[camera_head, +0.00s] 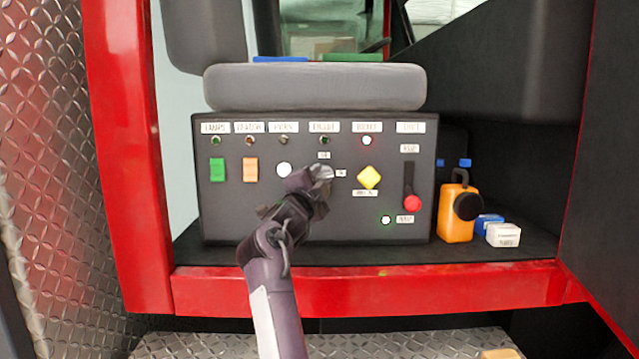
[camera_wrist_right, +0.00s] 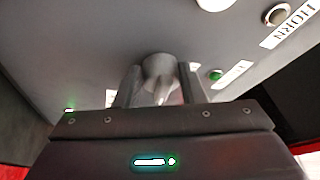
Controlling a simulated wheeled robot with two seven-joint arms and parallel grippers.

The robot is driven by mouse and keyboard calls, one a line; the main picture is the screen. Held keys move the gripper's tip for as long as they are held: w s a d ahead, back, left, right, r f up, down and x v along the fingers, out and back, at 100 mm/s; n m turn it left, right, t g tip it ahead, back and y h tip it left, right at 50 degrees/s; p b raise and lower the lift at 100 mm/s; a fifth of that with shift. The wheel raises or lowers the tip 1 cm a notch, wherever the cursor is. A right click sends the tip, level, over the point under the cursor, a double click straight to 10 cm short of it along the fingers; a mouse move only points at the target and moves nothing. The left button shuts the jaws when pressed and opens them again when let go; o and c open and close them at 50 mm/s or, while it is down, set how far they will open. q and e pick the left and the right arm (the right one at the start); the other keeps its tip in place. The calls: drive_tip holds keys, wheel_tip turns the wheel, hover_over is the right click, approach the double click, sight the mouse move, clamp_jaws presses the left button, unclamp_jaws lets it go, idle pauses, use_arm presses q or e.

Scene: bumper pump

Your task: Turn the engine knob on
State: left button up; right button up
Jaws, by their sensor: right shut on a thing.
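The engine knob (camera_head: 322,172) is a grey round knob on the dark control panel (camera_head: 300,226), below the engine label and its small green lamp (camera_head: 323,140). In the right wrist view the knob (camera_wrist_right: 160,72) shows between the two fingers. My right gripper (camera_head: 314,182) is shut on the knob, with its arm coming up from below and hiding part of the panel. It also shows in the right wrist view (camera_wrist_right: 159,88). I cannot read the knob's exact angle. My left gripper is not in view.
Beside the knob are a white round button (camera_head: 284,170), a yellow diamond-shaped knob (camera_head: 369,177), green (camera_head: 217,169) and orange (camera_head: 250,169) switches, and a red-tipped lever (camera_head: 412,203). An orange container (camera_head: 456,212) and small boxes stand right. A red sill (camera_head: 370,290) runs below.

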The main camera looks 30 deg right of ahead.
drive_tip(key=shift+m+g, duration=0.3)
drive_tip(key=shift+m, duration=0.7)
drive_tip(key=o, duration=1)
drive_tip(key=shift+s+r, duration=0.15)
